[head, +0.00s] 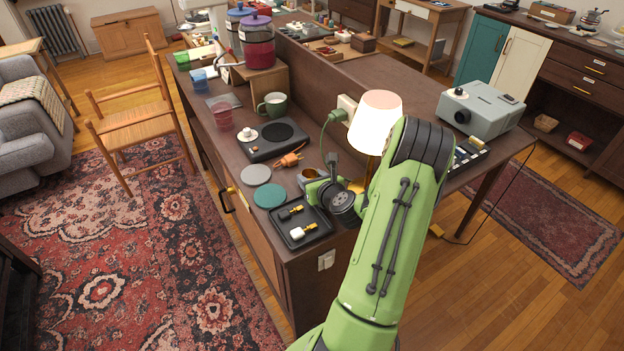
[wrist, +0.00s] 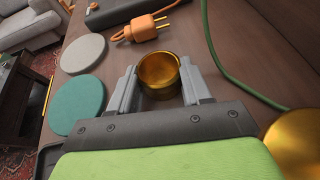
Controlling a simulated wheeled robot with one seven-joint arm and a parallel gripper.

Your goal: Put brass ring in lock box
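The brass ring (wrist: 159,70) is a short, round, hollow gold piece on the dark counter. In the wrist view it sits between the two grey fingers of my gripper (wrist: 160,80), one finger on each side and very close to its wall. I cannot tell whether the fingers press on it or only stand around it. In the head view my gripper (head: 310,179) is low over the counter, and the ring is partly hidden beside it. I cannot pick out a lock box with certainty in either view.
A grey disc (head: 255,175), a teal disc (head: 270,195), an orange plug (head: 289,159) and a black tray (head: 317,236) lie close by. A lit lamp (head: 376,115) stands behind my gripper, with a green cord (wrist: 226,65) nearby. A black hotplate (head: 268,149) and green mug (head: 273,103) are farther back.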

